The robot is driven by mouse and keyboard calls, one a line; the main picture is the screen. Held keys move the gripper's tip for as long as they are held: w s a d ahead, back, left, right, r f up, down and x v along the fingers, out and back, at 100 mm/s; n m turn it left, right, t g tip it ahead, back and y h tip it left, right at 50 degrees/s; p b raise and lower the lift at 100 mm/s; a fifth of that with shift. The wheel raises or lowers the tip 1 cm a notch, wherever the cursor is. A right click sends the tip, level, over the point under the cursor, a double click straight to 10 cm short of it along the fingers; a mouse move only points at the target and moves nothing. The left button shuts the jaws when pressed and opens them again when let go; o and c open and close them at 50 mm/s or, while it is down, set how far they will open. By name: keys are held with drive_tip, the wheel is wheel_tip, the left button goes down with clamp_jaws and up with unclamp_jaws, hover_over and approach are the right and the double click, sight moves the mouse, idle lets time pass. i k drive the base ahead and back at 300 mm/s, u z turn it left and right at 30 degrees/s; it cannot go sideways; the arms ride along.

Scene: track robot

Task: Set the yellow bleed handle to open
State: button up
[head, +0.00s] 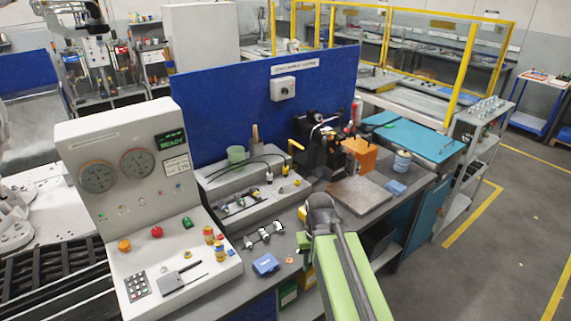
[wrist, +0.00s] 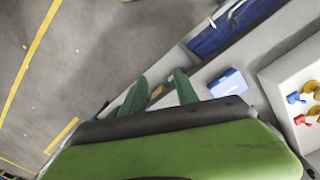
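Several yellow parts show and I cannot tell for sure which is the bleed handle. A yellow lever-like part (head: 297,145) stands out at the left of the black machine (head: 320,140). Small yellow-bodied valves (head: 219,248) with red and blue parts sit at the right of the grey control console (head: 105,190); the wrist view shows their red handle (wrist: 302,119) and blue handle (wrist: 294,98) at the right edge. No handle's setting can be read. My gripper (wrist: 158,85) is open and empty over the bench's front edge, to the right of the console, touching no handle.
A blue box (head: 265,264) and a small metal valve assembly (head: 264,235) lie on the bench near the console. A blue panel (head: 225,115) rises behind.

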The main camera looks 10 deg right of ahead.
sight(291, 142)
drive_tip(key=i, duration=0.8)
drive_tip(key=z, duration=0.15)
drive_tip(key=k, duration=0.6)
drive_tip(key=u, duration=2.7)
drive_tip(key=k, duration=1.2)
drive_tip(key=z, duration=2.1)
drive_tip(key=i, duration=0.55)
drive_tip(key=u, duration=0.1)
